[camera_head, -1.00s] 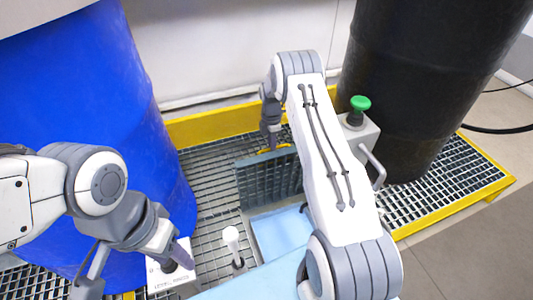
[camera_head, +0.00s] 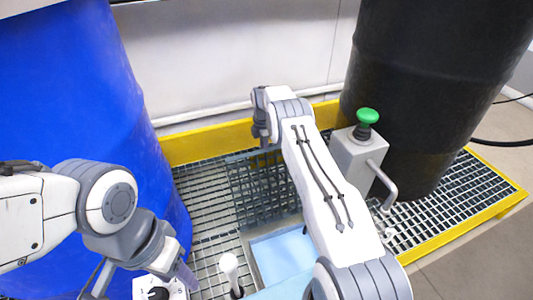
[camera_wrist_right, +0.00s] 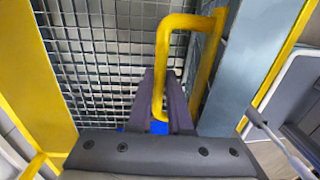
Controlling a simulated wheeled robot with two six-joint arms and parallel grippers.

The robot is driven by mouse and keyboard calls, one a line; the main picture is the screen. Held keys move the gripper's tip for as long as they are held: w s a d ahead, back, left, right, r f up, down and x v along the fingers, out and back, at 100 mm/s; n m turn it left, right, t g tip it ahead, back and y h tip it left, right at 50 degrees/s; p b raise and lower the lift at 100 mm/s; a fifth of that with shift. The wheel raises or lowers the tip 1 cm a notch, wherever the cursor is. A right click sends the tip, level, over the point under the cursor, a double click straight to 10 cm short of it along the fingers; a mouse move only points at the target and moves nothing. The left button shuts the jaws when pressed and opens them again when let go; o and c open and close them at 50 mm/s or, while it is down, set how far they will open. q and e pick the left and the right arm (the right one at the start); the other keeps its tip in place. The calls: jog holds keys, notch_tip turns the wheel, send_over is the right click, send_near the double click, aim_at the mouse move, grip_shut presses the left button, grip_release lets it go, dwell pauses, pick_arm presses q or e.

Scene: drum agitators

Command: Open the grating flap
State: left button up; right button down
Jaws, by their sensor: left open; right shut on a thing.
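The grating flap (camera_head: 240,190) is a dark grid panel, raised and tilted back behind an open bay with a light blue bottom (camera_head: 285,252). In the right wrist view its mesh (camera_wrist_right: 105,55) fills the background behind a yellow bar handle (camera_wrist_right: 188,22). My right gripper (camera_wrist_right: 160,115) is shut on this handle. In the head view my right arm covers the handle and part of the flap, and the fingertips are hidden. My left gripper (camera_head: 142,282) is open and empty at the lower left, away from the flap.
A blue drum (camera_head: 75,110) stands left and a black drum (camera_head: 430,80) right. A grey box with a green button (camera_head: 368,116) and bent metal handle stands right of my right arm. A white knob (camera_head: 229,264) and white dial box (camera_head: 150,290) are in front. A yellow rim (camera_head: 205,145) borders the grating.

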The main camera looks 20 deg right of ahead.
jog(key=shift+d, duration=0.25)
jog(key=c, duration=0.8)
grip_release()
jog(key=shift+c, duration=0.2)
jog(key=shift+a, duration=0.15)
jog(key=shift+r, duration=0.15)
notch_tip(320, 180, up, 10)
jog(key=p, duration=0.2)
jog(key=shift+w+r+p, duration=0.15)
jog(key=shift+w+p, duration=0.25)
jog(key=shift+w, duration=0.05)
